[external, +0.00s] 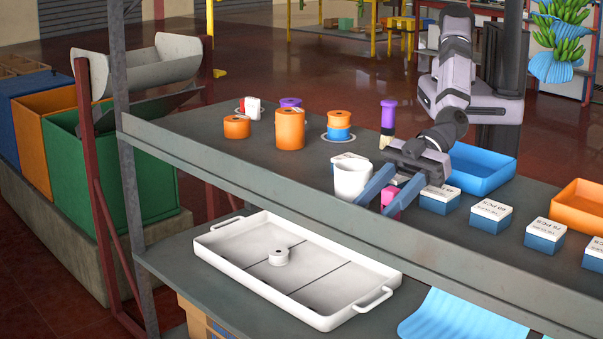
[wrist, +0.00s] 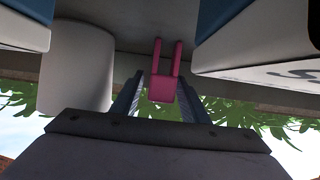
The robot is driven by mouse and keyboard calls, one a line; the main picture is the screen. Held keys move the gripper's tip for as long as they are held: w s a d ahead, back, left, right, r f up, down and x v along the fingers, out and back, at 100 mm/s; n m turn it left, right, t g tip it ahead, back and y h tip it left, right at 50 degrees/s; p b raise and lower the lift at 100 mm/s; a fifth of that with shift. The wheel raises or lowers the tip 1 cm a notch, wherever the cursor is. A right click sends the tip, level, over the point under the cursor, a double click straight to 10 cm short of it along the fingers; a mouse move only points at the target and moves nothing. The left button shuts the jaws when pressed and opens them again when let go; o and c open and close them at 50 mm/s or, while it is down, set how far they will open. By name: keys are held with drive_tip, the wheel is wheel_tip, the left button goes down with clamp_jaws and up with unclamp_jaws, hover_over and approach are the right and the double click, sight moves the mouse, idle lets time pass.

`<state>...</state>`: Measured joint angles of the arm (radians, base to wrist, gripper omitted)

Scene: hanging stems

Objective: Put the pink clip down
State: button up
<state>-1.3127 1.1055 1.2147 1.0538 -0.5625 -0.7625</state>
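The pink clip (external: 390,200) is between the blue fingers of my gripper (external: 384,203), close to the front edge of the grey upper shelf. In the wrist view the pink clip (wrist: 163,88) shows its block end near the camera and two prongs pointing away. My gripper's dark fingers (wrist: 160,92) stand on either side of it, with narrow gaps visible between fingers and clip. The gripper looks open around the clip. Whether the clip's underside rests on the shelf cannot be told.
A white cup (external: 352,178) stands just left of my gripper. Blue-and-white boxes (external: 440,198) line the shelf to the right. A blue tray (external: 480,170) lies behind, with orange spools (external: 290,128) farther left. A white tray (external: 225,240) is on the lower shelf.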

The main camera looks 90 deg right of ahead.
drive_tip(key=shift+r, duration=0.1)
drive_tip(key=shift+r+p, duration=0.4)
drive_tip(key=shift+r, duration=0.2)
drive_tip(key=b+v, duration=0.2)
drive_tip(key=v, duration=1)
drive_tip(key=shift+b, duration=0.4)
drive_tip(key=shift+f, duration=0.15)
